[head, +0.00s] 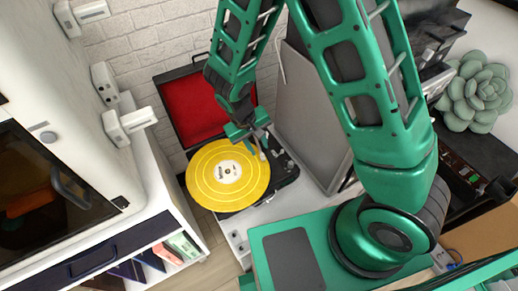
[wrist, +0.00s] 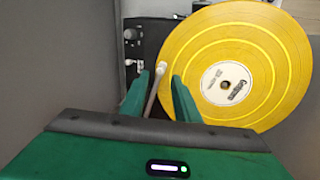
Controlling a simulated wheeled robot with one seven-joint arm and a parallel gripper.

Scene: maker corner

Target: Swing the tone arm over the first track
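A yellow record (head: 213,185) with a white label lies on the black turntable (head: 285,170); the record also shows in the wrist view (wrist: 265,95). The pale, thin tone arm (wrist: 153,92) lies between the two green fingers of my gripper (wrist: 158,88), with a gap visible on each side. Its head end is close to the record's left edge in the wrist view; whether it is above the record or beside it is unclear. In the head view my gripper (head: 248,135) is at the turntable's upper right, and its fingers partly hide the tone arm.
A raised red-lined lid or case (head: 190,108) stands behind the turntable by the brick wall. A grey panel (head: 312,125) stands close to the right. A white cabinet (head: 165,175) is at the left, and a succulent (head: 474,90) at the far right.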

